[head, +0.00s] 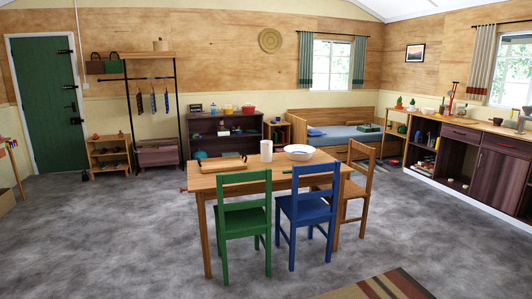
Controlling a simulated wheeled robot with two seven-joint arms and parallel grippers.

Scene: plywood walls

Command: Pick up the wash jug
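A tall white jug-like vessel (266,151) stands upright on the wooden dining table (225,183), near its far edge. It looks like the wash jug, but it is too small to make out a handle or spout clearly. A wide white bowl (298,153) sits to its right on the same table, slightly apart or just touching; I cannot tell which. Neither of my grippers shows in the head view.
A green chair (244,218) and a blue chair (306,209) stand at the table's near side, a wooden chair (358,186) at its right. Grey floor (100,240) is clear at left; a striped rug (385,287) lies front right.

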